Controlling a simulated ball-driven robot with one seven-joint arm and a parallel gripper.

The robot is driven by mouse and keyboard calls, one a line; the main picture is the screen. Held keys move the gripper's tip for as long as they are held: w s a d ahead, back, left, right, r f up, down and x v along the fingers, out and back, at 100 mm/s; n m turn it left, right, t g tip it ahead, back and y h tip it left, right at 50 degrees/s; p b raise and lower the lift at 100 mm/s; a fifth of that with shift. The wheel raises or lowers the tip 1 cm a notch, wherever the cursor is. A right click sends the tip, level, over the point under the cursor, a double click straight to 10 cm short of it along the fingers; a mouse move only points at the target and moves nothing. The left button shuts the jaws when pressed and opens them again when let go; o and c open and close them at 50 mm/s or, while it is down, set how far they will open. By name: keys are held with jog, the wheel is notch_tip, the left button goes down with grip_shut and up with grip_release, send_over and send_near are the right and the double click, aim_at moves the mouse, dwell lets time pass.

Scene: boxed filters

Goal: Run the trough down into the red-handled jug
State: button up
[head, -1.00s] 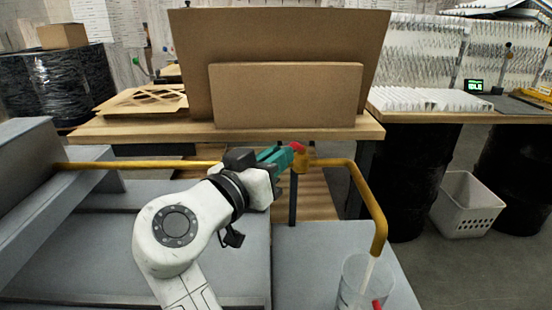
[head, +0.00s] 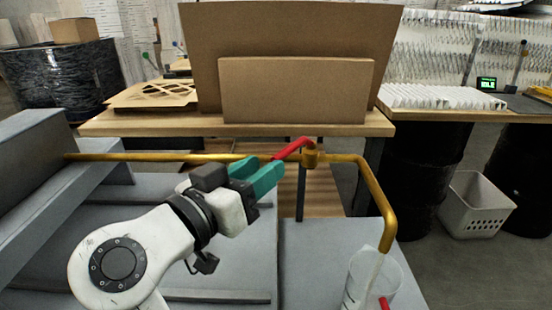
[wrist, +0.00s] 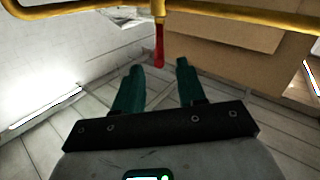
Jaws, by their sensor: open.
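A brass pipe (head: 140,157) runs from the grey trough (head: 30,150) at left to a valve (head: 311,157), then bends down as a spout (head: 387,225) over the clear jug (head: 362,275). My gripper (head: 264,170) is open and empty near the lever's free end. In the wrist view the lever (wrist: 159,45) lies just ahead, between the lines of the teal fingers (wrist: 159,66), apparently untouched.
A wooden bench (head: 150,125) with cardboard sheets (head: 295,90) stands behind the pipe. A white basket (head: 475,205) and black drums are on the floor at right. The grey surface (head: 300,265) left of the jug is clear.

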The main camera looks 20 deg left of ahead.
jog(key=v, duration=0.3)
jog(key=shift+s+a, duration=0.1)
jog(key=shift+s, duration=0.3)
